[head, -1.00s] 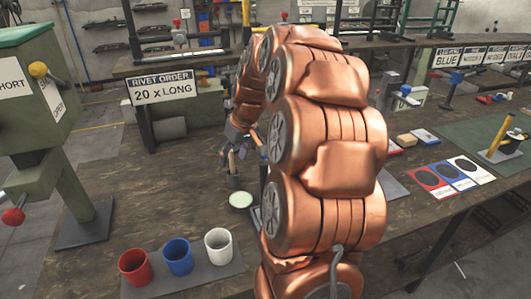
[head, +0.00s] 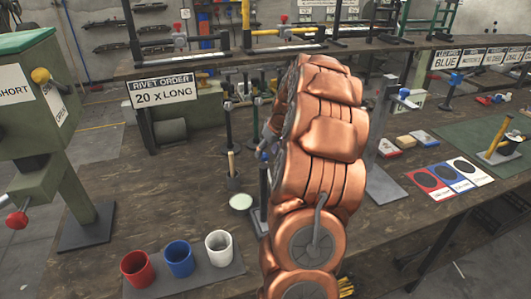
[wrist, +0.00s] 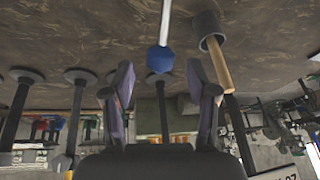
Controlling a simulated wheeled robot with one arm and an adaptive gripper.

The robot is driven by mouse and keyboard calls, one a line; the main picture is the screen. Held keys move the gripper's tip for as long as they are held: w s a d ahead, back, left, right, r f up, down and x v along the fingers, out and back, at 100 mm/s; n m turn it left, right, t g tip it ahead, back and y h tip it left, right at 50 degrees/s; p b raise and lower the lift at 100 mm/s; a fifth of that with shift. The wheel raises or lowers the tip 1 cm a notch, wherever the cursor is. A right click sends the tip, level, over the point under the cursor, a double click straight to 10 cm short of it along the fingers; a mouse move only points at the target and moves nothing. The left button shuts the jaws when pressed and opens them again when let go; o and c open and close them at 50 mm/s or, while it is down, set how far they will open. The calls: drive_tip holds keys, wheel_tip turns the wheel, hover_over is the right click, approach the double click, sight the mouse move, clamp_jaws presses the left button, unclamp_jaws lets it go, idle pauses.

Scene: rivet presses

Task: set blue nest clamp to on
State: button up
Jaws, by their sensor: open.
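A blue knob (wrist: 160,60) on a pale rod shows in the wrist view, in line with the gap between my gripper's fingers (wrist: 160,90). My gripper is open and empty, and the knob appears just beyond its fingertips. I cannot tell if they touch it. In the head view a small blue tip (head: 264,156) shows on a slim dark post at the left edge of my copper arm; it looks like the same knob. My arm hides most of my gripper and the clamp's right side there.
A dark cup (head: 233,182) holding a wooden-handled tool stands close by; it also shows in the wrist view (wrist: 207,25). A pale green round dish (head: 241,202) is in front. Red (head: 137,268), blue (head: 179,258) and white (head: 219,247) cups stand nearer. Another blue-knobbed clamp (head: 405,92) is right.

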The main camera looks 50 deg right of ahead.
drive_tip(key=shift+x, duration=1.25)
clamp_jaws()
